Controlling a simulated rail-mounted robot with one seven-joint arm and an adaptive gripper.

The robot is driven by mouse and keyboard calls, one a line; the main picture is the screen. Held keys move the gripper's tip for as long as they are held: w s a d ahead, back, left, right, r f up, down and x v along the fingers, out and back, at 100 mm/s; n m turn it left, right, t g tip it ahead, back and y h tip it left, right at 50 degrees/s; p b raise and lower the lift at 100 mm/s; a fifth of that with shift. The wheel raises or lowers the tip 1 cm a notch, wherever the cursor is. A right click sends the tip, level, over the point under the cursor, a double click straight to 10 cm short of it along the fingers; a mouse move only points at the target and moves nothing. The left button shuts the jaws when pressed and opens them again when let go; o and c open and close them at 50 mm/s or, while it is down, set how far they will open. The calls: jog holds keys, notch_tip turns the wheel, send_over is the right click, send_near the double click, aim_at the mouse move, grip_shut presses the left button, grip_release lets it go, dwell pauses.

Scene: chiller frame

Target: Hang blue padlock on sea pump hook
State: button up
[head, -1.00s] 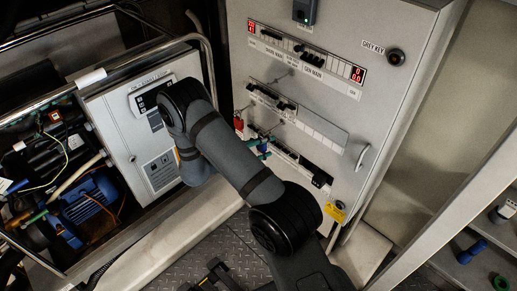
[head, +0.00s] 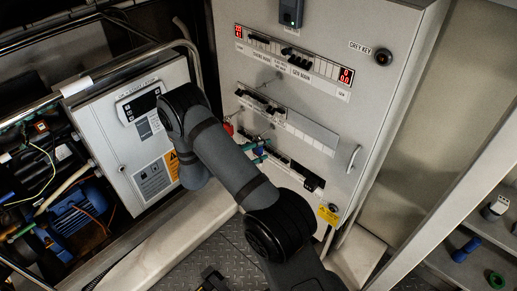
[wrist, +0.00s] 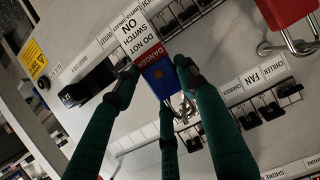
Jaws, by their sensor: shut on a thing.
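The blue padlock (wrist: 158,80) is between the green fingers of my gripper (wrist: 156,72) in the wrist view. A white and red danger tag reading "DO NOT SWITCH ON" (wrist: 138,35) is on its body. Its metal shackle (wrist: 186,106) shows near the lower right, close to the breaker row. My gripper is shut on the padlock, in front of the grey panel. I cannot tell which hook is the sea pump hook.
A red padlock (wrist: 288,12) hangs by its shackle close to my gripper; it also shows in the head view (head: 229,129). Black breaker switches (wrist: 265,105) with "CHILLER FAN" labels line the panel (head: 300,135). A panel handle (head: 353,159) is at right.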

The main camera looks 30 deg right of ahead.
jog(key=o, duration=1.5)
jog(key=v, duration=1.2)
jog(key=shift+w+d, duration=0.1)
jog(key=shift+d, duration=0.05)
